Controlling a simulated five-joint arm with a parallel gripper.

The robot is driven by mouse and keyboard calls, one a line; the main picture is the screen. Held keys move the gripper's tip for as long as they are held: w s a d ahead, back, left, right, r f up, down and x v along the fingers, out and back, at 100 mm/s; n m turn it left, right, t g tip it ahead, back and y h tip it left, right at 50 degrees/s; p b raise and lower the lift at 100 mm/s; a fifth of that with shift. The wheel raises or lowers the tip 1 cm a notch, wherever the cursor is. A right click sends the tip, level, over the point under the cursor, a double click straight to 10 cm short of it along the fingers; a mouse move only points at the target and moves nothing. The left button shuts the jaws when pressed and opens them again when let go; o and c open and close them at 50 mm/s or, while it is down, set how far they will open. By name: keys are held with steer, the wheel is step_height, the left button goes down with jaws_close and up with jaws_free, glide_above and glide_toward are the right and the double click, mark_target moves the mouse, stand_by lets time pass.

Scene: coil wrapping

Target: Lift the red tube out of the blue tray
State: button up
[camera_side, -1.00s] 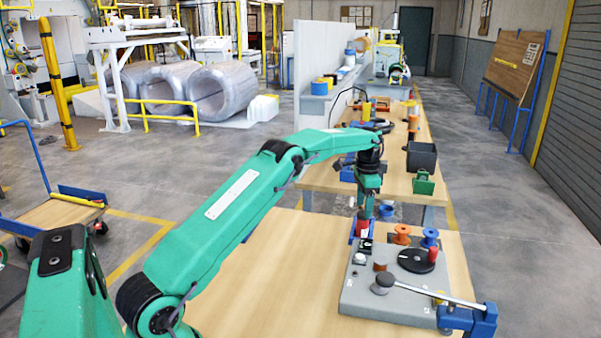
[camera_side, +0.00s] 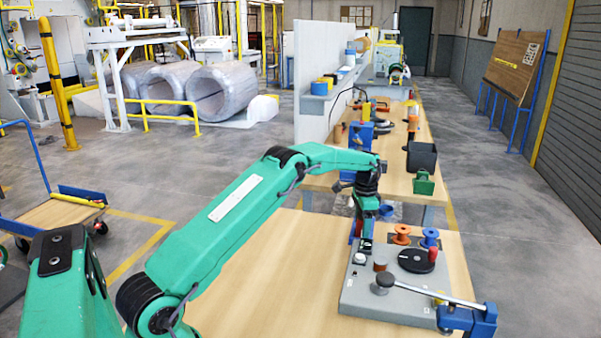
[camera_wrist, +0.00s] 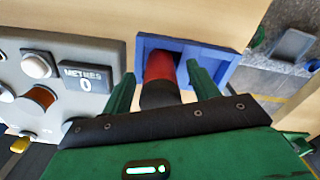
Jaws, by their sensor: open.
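The red tube (camera_wrist: 160,66) stands in the blue tray (camera_wrist: 228,62) in the wrist view; its near end is dark. My gripper (camera_wrist: 160,74) is open, with one green finger on each side of the tube. In the side view my gripper (camera_side: 363,238) is low over the tray (camera_side: 351,234) at the left back of the grey machine. The tube is mostly hidden behind my gripper there.

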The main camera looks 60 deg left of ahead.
steer(key=shift+f, duration=0.1)
stand_by(0.4)
steer(key=c, duration=1.1)
steer(key=shift+r, duration=0.65)
steer(key=r, duration=0.3)
steer(key=shift+d+r, duration=0.1)
steer(key=shift+d, duration=0.15)
steer(key=s+d+r, duration=0.2)
steer(key=d+r, duration=0.4)
steer(key=d, duration=0.5)
steer(key=shift+s+r, duration=0.25)
steer(key=shift+r, duration=0.05)
